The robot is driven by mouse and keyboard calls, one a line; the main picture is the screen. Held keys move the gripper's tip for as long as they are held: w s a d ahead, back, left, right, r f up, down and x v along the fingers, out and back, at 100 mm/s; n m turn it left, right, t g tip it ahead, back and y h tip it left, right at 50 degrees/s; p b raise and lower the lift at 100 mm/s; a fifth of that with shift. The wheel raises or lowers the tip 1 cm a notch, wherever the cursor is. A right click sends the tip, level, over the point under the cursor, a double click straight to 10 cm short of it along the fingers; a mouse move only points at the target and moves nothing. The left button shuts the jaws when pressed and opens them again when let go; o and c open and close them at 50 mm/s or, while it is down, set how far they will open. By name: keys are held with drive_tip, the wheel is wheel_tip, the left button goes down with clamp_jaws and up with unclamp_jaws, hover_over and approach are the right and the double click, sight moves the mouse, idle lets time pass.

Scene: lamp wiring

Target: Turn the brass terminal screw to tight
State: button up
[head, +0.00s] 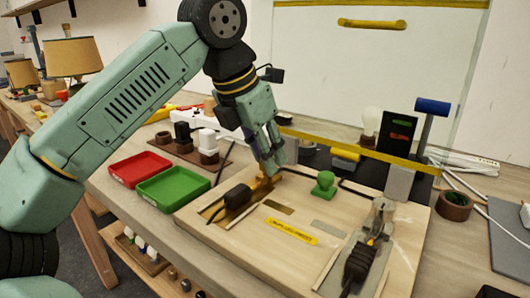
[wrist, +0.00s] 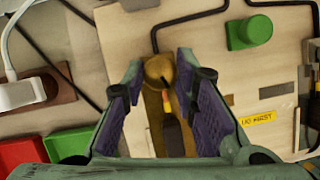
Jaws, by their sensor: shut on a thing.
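The brass terminal screw (wrist: 158,68) shows as a round brass-coloured head between my fingertips in the wrist view. My gripper (wrist: 160,73) is shut on it, one finger on each side. In the head view my gripper (head: 269,172) points down at the left back part of the wooden board (head: 330,222), and its fingers hide most of the screw. A dark plug-like part (head: 237,196) lies just in front of the gripper. It also shows below the screw in the wrist view (wrist: 173,136), with an orange-red tip towards the screw. The screw's tightness cannot be told.
A green knob (head: 324,184) stands right of my gripper, with black cable behind it. A yellow label (head: 292,231) lies on the board. Green (head: 172,204) and red (head: 122,180) trays are at left.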

clamp_jaws()
drive_tip(key=shift+r+m+g+p, duration=0.3)
drive_tip(key=shift+m+p, duration=0.2)
drive_tip(key=shift+p, duration=0.3)
drive_tip(key=shift+m+h+p, duration=0.3)
drive_tip(key=shift+m+p, duration=0.25)
drive_tip(key=shift+m, duration=0.05)
drive_tip(key=shift+w+f+m+g+p, duration=0.1)
drive_tip(key=shift+f+m+g+p, duration=0.2)
drive_tip(key=shift+m+g+p, duration=0.65)
drive_tip(key=shift+m+t+b, duration=0.25)
drive_tip(key=shift+t+b, duration=0.05)
drive_tip(key=shift+t, duration=0.05)
drive_tip(key=o, duration=0.8)
unclamp_jaws()
drive_tip(key=shift+o, duration=0.2)
drive_tip(key=shift+a, duration=0.1)
